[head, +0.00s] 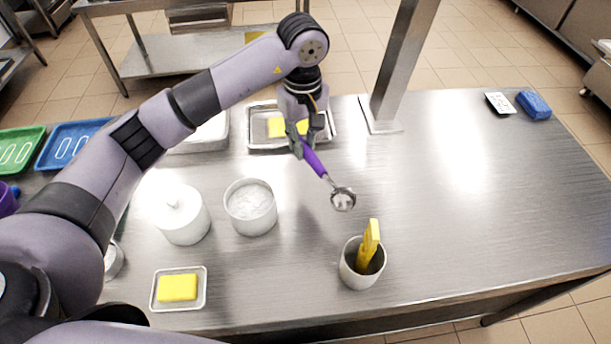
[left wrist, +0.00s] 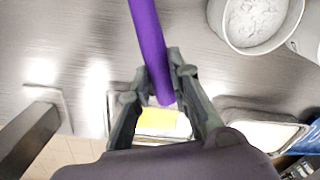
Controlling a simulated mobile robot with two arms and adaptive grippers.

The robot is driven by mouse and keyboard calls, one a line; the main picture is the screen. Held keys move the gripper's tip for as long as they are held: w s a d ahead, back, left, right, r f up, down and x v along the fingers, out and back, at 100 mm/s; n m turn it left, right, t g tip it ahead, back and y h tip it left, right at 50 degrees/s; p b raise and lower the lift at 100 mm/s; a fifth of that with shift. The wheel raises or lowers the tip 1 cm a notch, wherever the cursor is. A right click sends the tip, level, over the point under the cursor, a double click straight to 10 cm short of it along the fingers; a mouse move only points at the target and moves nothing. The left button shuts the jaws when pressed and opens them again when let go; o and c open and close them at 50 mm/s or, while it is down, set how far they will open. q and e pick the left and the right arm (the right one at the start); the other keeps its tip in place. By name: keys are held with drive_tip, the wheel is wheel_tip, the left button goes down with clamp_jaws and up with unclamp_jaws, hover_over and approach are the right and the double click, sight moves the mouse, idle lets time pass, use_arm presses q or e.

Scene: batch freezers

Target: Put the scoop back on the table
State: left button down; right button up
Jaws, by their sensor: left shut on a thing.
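The scoop (head: 316,162) has a purple handle and a round metal bowl. My left gripper (head: 299,143) is shut on the end of its handle, and the bowl points down and to the right in the head view. The scoop is over the steel table (head: 470,220); I cannot tell whether its bowl touches the top. In the left wrist view the purple handle (left wrist: 149,45) runs up from between the fingers of the gripper (left wrist: 160,85), and the scoop's bowl is out of frame. My right gripper is not in view.
A white tub (head: 237,212) and a white lidded jar (head: 183,217) stand left of the scoop. A cup (head: 350,272) with a yellow-handled tool is in front. A metal tray (head: 262,142) with a yellow block lies behind the gripper. A steel post (head: 402,65) rises behind. The table's right side is mostly clear.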

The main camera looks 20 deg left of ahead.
use_arm(q)
drive_tip(key=p, duration=0.2)
hover_over(303, 186)
wheel_tip(303, 186, down, 7)
drive_tip(key=shift+f, duration=0.1)
wheel_tip(303, 186, down, 4)
drive_tip(key=shift+f+p, duration=0.25)
drive_tip(key=shift+p, duration=0.25)
drive_tip(key=shift+f, duration=0.25)
drive_tip(key=shift+f, duration=0.1)
drive_tip(key=c, duration=1.9)
unclamp_jaws()
drive_tip(key=shift+c, duration=0.2)
drive_tip(key=o, duration=0.5)
drive_tip(key=shift+c, duration=0.2)
